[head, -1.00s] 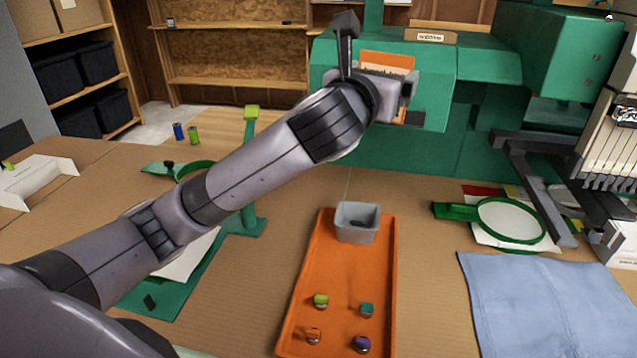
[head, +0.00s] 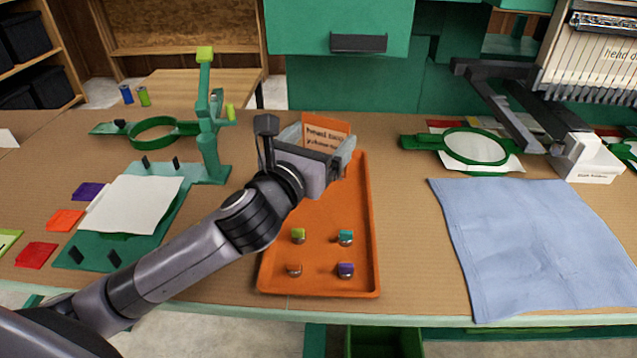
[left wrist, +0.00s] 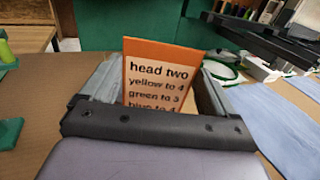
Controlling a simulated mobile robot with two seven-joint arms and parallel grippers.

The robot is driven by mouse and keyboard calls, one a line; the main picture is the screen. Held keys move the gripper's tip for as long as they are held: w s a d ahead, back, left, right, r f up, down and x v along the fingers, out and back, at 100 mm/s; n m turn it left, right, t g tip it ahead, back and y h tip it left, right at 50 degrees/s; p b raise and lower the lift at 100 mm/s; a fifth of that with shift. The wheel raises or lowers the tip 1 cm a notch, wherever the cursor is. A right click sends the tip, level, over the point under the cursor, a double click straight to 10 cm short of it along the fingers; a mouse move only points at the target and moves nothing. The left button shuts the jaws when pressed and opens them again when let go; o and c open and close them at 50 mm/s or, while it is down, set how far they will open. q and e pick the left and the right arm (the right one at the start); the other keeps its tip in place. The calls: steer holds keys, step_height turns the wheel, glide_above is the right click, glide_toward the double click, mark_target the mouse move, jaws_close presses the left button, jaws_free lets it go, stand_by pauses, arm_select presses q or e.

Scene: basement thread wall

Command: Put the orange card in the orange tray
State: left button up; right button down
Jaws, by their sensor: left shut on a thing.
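The orange card (head: 325,134) is held upright in my left gripper (head: 330,148), above the far end of the orange tray (head: 350,205). In the left wrist view the card (left wrist: 160,72) stands between the two fingers, with printed lines starting "head two". The left gripper (left wrist: 150,85) is shut on it. The tray lies on the table with several small coloured-top pieces in its near half. The grey bin seen earlier at the tray's far end is hidden behind my gripper. My right gripper is not in view.
A green stand (head: 208,130) and a green board with white cloth (head: 135,204) are left of the tray. A blue cloth (head: 535,245) and a green hoop (head: 475,147) lie to the right. The table between tray and blue cloth is clear.

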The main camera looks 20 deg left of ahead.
arm_select(q)
step_height(320, 180, down, 3)
steer(key=shift+r+b, duration=0.1)
steer(key=shift+b, duration=0.2)
step_height(320, 180, down, 4)
steer(key=shift+f+b, duration=0.1)
steer(key=shift+b, duration=0.6)
steer(key=shift+f, duration=0.1)
steer(key=o, duration=0.8)
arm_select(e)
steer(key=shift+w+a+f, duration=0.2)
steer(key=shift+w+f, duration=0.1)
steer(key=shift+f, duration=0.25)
